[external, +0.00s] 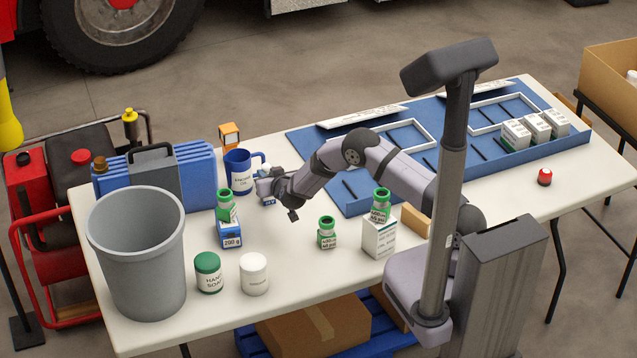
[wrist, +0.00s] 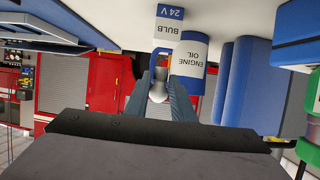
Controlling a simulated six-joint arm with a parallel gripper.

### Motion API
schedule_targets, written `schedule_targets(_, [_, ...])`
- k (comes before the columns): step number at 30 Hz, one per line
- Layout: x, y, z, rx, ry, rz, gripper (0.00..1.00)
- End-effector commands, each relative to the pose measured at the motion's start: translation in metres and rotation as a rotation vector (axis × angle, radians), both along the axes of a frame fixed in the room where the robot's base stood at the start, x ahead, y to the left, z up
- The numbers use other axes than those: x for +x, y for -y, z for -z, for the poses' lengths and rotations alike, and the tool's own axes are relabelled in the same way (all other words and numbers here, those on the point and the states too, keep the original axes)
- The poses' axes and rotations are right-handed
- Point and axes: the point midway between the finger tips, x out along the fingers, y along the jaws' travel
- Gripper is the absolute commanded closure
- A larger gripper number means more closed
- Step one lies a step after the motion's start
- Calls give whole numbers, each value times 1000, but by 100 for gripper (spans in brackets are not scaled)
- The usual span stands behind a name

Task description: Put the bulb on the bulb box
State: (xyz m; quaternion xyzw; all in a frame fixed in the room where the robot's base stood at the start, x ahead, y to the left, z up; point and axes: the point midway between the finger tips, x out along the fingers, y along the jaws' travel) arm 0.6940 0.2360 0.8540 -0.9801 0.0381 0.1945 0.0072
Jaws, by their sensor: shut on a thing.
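My gripper also shows in the external view (external: 268,188), shut and low over the table beside the blue mug. The bulb box (wrist: 168,22) is blue and white with "BULB 24 V" on it, upside down in the wrist view.
The blue mug (external: 240,176) marked engine oil stands close to my gripper. An orange box (external: 229,135) is behind it. A green bottle stands on a blue box (external: 230,236) nearer the front. A grey bin (external: 140,250) and a blue case (external: 198,175) stand at left.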

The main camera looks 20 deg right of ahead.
Motion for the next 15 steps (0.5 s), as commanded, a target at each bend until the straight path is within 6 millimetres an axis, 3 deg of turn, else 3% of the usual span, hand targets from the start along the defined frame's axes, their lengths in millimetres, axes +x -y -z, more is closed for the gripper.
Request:
schedule_targets(6, [0,0,26,-1,-2,0,91])
schedule_targets(15, [0,0,32,1,0,0,91])
